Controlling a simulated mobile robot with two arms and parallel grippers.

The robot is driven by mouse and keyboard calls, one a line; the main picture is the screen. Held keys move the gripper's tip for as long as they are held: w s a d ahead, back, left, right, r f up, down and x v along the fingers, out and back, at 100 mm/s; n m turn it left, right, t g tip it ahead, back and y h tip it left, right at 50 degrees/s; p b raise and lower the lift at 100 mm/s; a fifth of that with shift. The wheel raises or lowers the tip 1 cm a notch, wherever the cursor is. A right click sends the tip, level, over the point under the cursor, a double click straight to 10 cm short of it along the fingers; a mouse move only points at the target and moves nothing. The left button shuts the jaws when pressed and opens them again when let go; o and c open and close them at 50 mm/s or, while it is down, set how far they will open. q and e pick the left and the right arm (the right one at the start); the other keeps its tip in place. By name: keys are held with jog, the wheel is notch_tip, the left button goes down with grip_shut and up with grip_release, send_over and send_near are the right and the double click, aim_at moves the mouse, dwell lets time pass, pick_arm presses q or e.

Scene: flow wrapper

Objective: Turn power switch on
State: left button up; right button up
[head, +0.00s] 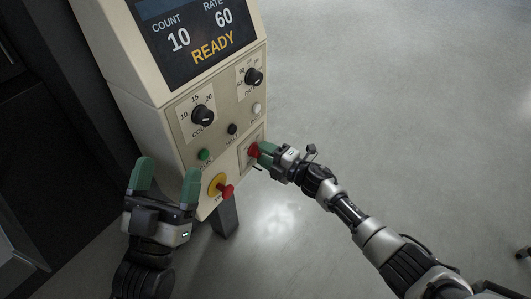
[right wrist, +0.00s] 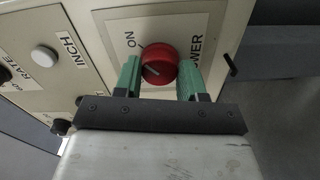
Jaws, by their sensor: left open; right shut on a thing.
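The power switch is a red round knob (right wrist: 158,64) on a pale plate with the words ON and POWER. It also shows in the head view (head: 253,151) at the lower right of the panel. My right gripper (right wrist: 160,74) has its green fingers on either side of the knob, shut on it. A short pale mark shows on the knob's face; which position it points to I cannot tell for sure. My left gripper (head: 168,172) is open and empty, in front of the panel's lower left.
The cream control panel (head: 160,88) has a screen (head: 196,38) reading COUNT 10, RATE 60, READY. Black dials (head: 202,115), a green button (head: 204,155) and a red mushroom button on yellow (head: 224,190) are near my grippers.

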jog(key=o, duration=0.9)
pick_arm(q)
notch_tip(320, 180, down, 8)
jog(key=w+a+g+y+p, duration=0.1)
jog(key=g+y+p, duration=0.1)
jog(key=g, duration=0.6)
jog(key=shift+w+f+y+p, duration=0.25)
jog(key=shift+w+y+p, duration=0.1)
jog(key=shift+p, duration=0.2)
pick_arm(e)
jog(key=shift+v, duration=5.45)
